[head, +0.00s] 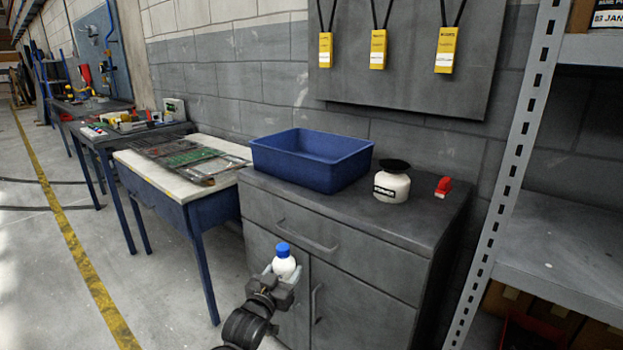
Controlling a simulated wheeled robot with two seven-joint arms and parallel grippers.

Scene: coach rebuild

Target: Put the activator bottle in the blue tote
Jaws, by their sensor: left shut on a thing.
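A small white bottle with a blue cap (284,265) is held in my left gripper (284,275), which is shut on it. The bottle is upright, in front of the grey cabinet and below the level of its top. I cannot read a label on it. The blue tote (308,178) stands on the left part of the cabinet top, above and behind the bottle. Its visible inside looks empty; part of its floor is hidden by the near wall. My right gripper is not in view.
On the grey cabinet (340,255), a white jar with a black top (392,183) and a red object (443,187) stand right of the tote. A white-topped bench (140,165) is at left. A metal shelf upright (510,170) rises at right.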

